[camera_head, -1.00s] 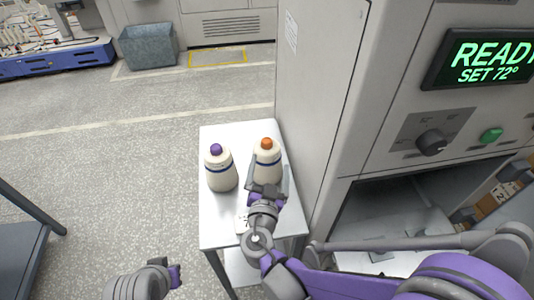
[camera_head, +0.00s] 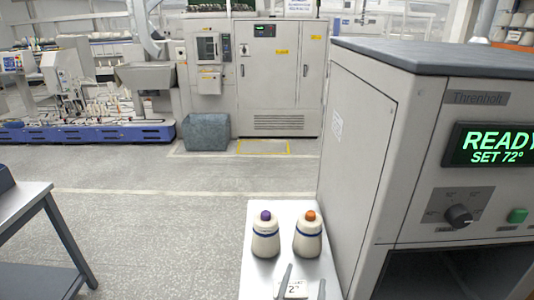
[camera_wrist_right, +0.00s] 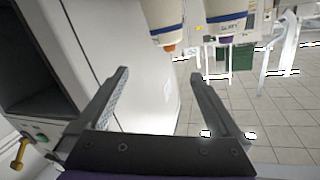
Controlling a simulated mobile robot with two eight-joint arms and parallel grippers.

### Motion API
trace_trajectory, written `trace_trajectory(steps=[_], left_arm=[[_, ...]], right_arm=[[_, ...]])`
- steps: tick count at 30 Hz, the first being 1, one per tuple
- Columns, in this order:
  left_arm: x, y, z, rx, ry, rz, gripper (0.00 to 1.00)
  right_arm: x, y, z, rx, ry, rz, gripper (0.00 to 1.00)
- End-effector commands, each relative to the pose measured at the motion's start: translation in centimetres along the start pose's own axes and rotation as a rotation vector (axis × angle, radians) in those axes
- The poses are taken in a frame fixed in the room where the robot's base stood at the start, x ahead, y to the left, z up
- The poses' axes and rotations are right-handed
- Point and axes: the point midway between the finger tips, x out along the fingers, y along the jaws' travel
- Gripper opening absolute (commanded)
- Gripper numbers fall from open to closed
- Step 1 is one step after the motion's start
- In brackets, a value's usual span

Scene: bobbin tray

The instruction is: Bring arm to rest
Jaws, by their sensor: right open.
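The left bobbin (camera_head: 265,242) has a purple tip and the right bobbin (camera_head: 308,243) has an orange tip. My right gripper (camera_head: 303,280) shows only as two finger ends at the bottom edge, in front of the bobbins and apart from them. In the right wrist view my right gripper (camera_wrist_right: 159,76) is open with nothing between its fingers. There the orange-tipped bobbin (camera_wrist_right: 163,18) and purple-tipped bobbin (camera_wrist_right: 227,12) appear upside down beyond the fingers. My left gripper is out of view.
A tall grey machine (camera_head: 375,150) with a READY display (camera_head: 490,144) and a dark opening stands close at the right. A numbered card (camera_head: 293,289) lies on the white table. A grey bench (camera_head: 30,205) is at the left. Open floor lies between.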

Motion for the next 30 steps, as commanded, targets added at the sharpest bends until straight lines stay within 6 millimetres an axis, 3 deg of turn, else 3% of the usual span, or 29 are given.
trace_trajectory(steps=[1,8,11,15,21,24,30], left_arm=[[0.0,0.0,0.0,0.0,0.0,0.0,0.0],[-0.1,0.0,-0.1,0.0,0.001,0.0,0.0],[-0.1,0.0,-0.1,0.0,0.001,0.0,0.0],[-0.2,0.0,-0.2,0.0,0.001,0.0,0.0],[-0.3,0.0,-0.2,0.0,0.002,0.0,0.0],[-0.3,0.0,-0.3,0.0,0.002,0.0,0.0],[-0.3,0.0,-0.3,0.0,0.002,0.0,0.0]], right_arm=[[0.1,2.3,-0.4,-0.038,-0.041,0.062,1.0],[-1.3,9.8,0.0,-0.213,-0.296,0.244,1.0],[-3.2,13.0,0.7,-0.288,-0.458,0.286,1.0],[-7.4,16.2,2.0,-0.377,-0.716,0.262,1.0],[-13.1,16.8,3.6,-0.435,-0.974,0.076,1.0],[-14.8,16.2,3.9,-0.443,-1.027,-0.013,1.0],[-15.2,16.0,4.0,-0.445,-1.04,-0.04,1.0]])
